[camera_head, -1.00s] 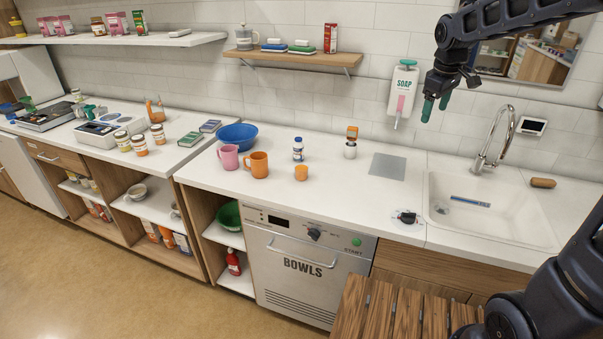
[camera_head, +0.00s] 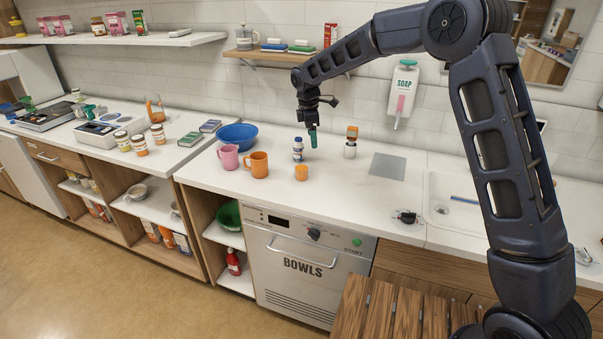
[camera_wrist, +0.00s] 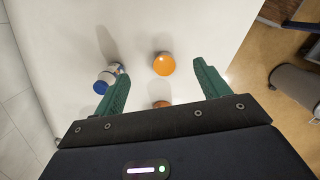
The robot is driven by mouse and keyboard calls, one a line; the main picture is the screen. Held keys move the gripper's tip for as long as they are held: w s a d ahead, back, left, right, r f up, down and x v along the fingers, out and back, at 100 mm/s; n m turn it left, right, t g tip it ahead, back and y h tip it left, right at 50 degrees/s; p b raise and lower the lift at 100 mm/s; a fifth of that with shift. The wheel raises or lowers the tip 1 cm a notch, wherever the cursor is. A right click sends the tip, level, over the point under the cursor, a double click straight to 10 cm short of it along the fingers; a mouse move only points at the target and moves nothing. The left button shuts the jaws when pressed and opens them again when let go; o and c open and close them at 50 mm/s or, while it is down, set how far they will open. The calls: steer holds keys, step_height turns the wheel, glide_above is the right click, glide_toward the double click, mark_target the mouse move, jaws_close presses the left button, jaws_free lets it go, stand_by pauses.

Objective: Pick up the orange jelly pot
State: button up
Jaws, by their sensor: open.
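The orange jelly pot (camera_head: 301,173) is a small, plain orange pot standing upright on the white counter in the head view. In the wrist view it (camera_wrist: 164,64) shows from above, in front of the gap between my fingers. My gripper (camera_head: 312,138) hangs pointing down above the counter, behind and a little right of the pot. Its green fingers (camera_wrist: 163,88) are apart with nothing held between them. My gripper is clear of the pot and does not touch it.
A blue-capped white bottle (camera_head: 298,150) stands close behind the pot, near my left finger in the wrist view (camera_wrist: 105,81). An orange mug (camera_head: 257,164) and a pink mug (camera_head: 229,157) stand to the left. An orange-topped white container (camera_head: 351,143) stands to the right.

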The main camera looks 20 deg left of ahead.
steer(key=s+a+f+n, duration=0.1)
steer(key=s+a+f, duration=0.1)
steer(key=a+f, duration=0.15)
glide_above(301, 166)
step_height(301, 166, down, 5)
steer(key=shift+d+f, duration=0.1)
steer(key=shift+f, duration=2.65)
steer(key=c, duration=1)
